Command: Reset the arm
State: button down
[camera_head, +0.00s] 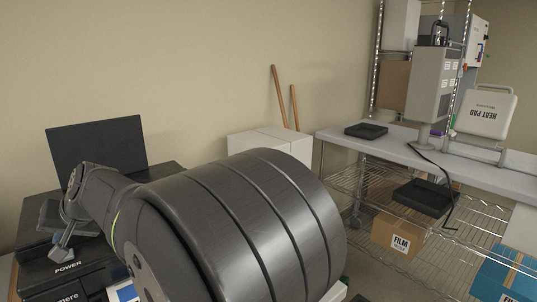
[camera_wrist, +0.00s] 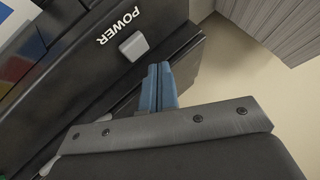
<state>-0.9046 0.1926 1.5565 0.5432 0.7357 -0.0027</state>
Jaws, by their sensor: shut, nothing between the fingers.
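My gripper (camera_wrist: 159,86) shows in the wrist view with its two blue-grey fingers pressed together and nothing between them. It also shows in the head view (camera_head: 60,251), at the left, over the front of a black machine (camera_head: 33,274). In the wrist view the machine's face (camera_wrist: 75,75) carries the word POWER and a light grey button (camera_wrist: 133,46). The fingertips are just beside this button; I cannot tell whether they touch it. My large dark arm link fills the middle of the head view and hides part of the machine and the floor.
A dark raised panel (camera_head: 97,148) stands behind the machine. A white box (camera_head: 268,142) and two wooden poles (camera_head: 279,97) are by the wall.

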notch_tip(320, 180, up, 6)
notch_tip(320, 180, down, 8)
jog(key=shift+f, duration=0.25)
notch_tip(320, 180, up, 12)
jog(key=w+m+g+h, duration=0.1)
jog(key=m, duration=0.2)
jog(key=shift+w+f+m, duration=0.2)
jog(key=shift+m, duration=0.2)
jog(key=shift+a, duration=0.1)
dwell(0.8)
jog(key=shift+s, duration=0.1)
dwell(1.3)
jog(key=shift+s+f+n+t+y, duration=0.3)
jog(key=shift+f+n, duration=0.1)
jog(key=shift+n, duration=0.55)
jog(key=shift+s+f+n+t+y, duration=0.2)
jog(key=shift+s+f+n, duration=0.15)
jog(key=shift+n, duration=0.6)
